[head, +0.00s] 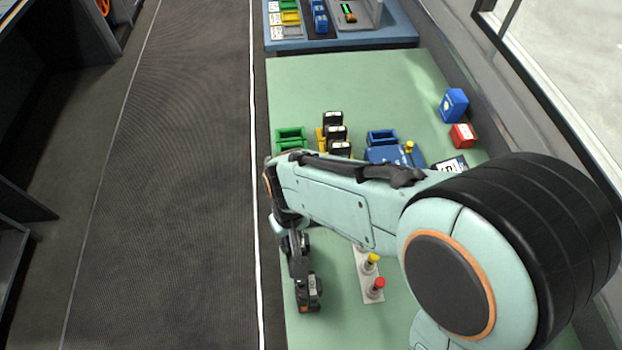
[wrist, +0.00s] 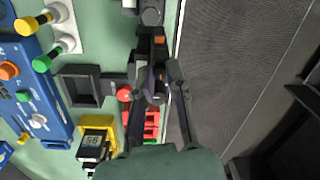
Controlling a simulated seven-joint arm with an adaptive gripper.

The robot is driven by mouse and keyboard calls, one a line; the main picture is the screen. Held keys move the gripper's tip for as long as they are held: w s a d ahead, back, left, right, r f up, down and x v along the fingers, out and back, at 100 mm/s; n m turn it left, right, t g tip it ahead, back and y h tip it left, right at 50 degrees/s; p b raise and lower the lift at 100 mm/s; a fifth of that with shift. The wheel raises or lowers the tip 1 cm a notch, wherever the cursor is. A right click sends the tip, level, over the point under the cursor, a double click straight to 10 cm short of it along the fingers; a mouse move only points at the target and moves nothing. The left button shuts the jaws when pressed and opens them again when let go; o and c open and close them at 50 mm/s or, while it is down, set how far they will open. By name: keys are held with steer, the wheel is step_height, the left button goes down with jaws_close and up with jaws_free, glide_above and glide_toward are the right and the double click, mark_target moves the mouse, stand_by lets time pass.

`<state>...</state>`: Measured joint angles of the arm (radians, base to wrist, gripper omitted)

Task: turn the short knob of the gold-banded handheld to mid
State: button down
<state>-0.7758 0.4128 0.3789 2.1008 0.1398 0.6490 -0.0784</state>
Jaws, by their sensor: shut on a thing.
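My gripper (wrist: 161,82) points down past my arm in the head view and also shows there at the lower left of the green table (head: 300,262). Its fingers are closed in on a dark handheld (wrist: 155,46) with small orange marks, seen in the wrist view. The handheld also shows in the head view (head: 309,299), just below the fingers. Between the fingertips lies a small dark part with orange on it. The fingers hide much of it, so I cannot make out the short knob, its setting or a gold band.
A pale plate with a yellow knob (head: 373,258) and a red knob (head: 379,283) stands to the right. A yellow holder (head: 320,136) with several black handhelds, a green bin (head: 290,134) and a blue panel (head: 385,155) lie farther back. The dark floor is at left.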

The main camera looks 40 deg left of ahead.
steer(key=m, duration=0.5)
steer(key=shift+m, duration=0.3)
steer(key=m, duration=0.5)
stand_by(0.4)
steer(key=c, duration=1.1)
jaws_free()
steer(key=r, duration=1.2)
steer(key=shift+d, duration=0.25)
